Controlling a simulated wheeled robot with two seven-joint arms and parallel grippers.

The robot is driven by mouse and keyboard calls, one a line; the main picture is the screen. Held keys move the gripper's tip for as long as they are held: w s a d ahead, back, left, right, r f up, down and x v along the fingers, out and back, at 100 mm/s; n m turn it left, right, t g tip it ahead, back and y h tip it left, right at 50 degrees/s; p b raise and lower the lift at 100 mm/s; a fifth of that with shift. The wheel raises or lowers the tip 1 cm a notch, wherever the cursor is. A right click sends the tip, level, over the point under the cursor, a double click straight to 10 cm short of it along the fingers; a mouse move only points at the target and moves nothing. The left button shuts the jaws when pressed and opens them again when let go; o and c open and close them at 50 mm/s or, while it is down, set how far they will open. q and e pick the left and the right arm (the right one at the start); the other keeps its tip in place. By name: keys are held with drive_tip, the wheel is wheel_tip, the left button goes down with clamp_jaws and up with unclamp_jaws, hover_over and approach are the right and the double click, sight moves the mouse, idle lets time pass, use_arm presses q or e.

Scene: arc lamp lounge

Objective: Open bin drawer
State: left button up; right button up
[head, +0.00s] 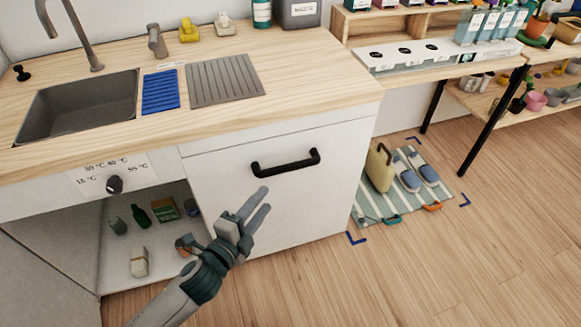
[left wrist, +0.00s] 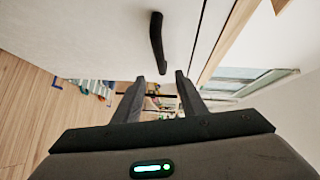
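The bin drawer (head: 225,204) is a white front panel under the wooden counter, and it looks closed. Its black bar handle (head: 286,163) is near the top of the panel. My left gripper (head: 263,201) is in front of the panel, a little below and left of the handle, apart from it in the head view. Its two fingers are spread with nothing between them. In the left wrist view the handle (left wrist: 157,42) is ahead of the open fingertips (left wrist: 161,78), near the panel (left wrist: 105,35). My right gripper is not in view.
Left of the drawer is an open cabinet with a green bottle (head: 141,216) and small boxes. The sink (head: 78,105) and drying rack (head: 222,80) are on the counter (head: 310,88). A striped mat (head: 374,207) with slippers (head: 407,178) and a bag (head: 379,167) lies right. Wooden floor (head: 400,270) in front is clear.

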sight(288, 171)
use_arm(q)
drive_tip(key=x, duration=1.6)
drive_tip(key=shift+w, duration=0.15)
clamp_jaws()
